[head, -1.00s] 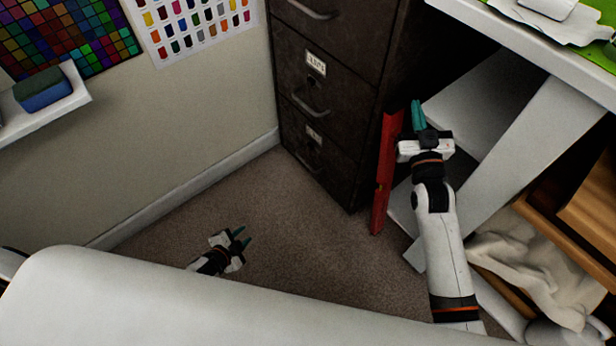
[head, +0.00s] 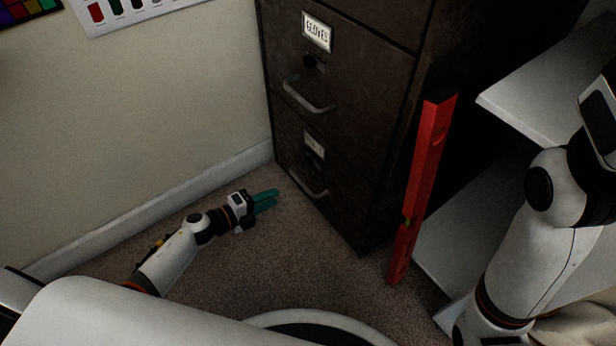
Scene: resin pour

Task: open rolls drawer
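A dark metal filing cabinet (head: 350,120) stands in the corner, its visible drawers shut. The upper drawer has a label (head: 317,32) that seems to read "GLOVES" and a bar handle (head: 308,97). The bottom drawer (head: 325,170) has a label (head: 314,146) too dim to read and a bar handle (head: 308,183). My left gripper (head: 277,198) is low over the carpet, left of the bottom drawer's handle and apart from it. Its two teal fingers are parted and empty, pointing right. My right arm comes up at the right edge; its gripper is out of frame.
A red spirit level (head: 428,150) leans upright against the cabinet's right side. White shelf panels (head: 540,95) stand to the right. The wall with its white skirting (head: 160,218) is on the left. Carpet (head: 300,250) in front of the cabinet is clear.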

